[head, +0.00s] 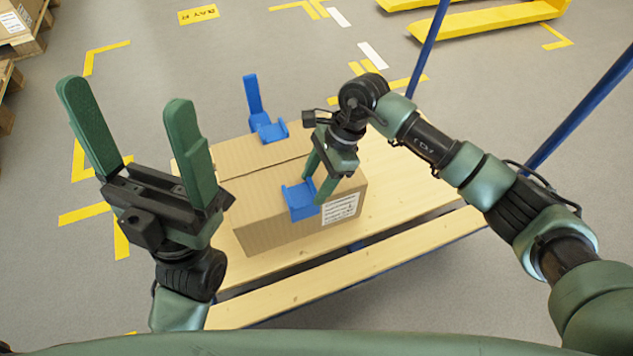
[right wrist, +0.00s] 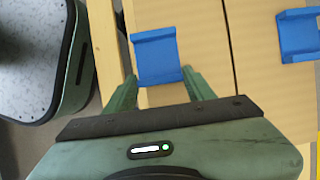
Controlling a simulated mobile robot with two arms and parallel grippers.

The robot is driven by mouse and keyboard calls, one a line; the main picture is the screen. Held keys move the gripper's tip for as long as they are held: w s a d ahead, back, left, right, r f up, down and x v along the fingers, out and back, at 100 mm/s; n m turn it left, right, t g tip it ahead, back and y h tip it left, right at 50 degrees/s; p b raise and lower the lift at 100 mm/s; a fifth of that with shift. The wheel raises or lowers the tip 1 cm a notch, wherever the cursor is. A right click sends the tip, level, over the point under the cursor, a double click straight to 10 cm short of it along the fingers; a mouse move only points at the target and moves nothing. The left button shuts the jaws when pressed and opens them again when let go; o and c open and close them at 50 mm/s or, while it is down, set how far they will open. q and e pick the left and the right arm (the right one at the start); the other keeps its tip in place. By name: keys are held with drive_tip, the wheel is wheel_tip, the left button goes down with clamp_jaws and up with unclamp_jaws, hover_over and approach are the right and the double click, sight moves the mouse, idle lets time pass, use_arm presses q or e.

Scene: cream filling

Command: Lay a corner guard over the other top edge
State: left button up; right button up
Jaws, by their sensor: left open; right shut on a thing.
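A closed cardboard box (head: 245,190) stands on a slatted wooden platform. One blue corner guard (head: 300,200) is at its near top edge; it also shows in the right wrist view (right wrist: 158,55). My right gripper (head: 316,180) is shut on this guard, its fingers at the guard's two sides. Whether the guard rests fully on the edge cannot be told. A second blue corner guard (head: 269,130) lies at the box's far top edge and shows at the right of the right wrist view (right wrist: 300,35). My left gripper (head: 126,92) is open and empty, left of the box.
The wooden platform (head: 390,185) has bare room right of the box. Blue posts (head: 430,45) rise at its right side, and a short blue upright (head: 252,95) stands behind the box. Pallets (head: 25,35) and a yellow pallet truck (head: 490,20) are farther off.

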drive_tip(key=o, duration=1.4)
drive_tip(key=shift+f, duration=0.1)
drive_tip(key=shift+o, duration=0.2)
drive_tip(key=p+v, duration=0.2)
drive_tip(key=v, duration=0.6)
drive_tip(key=shift+a+f, duration=0.1)
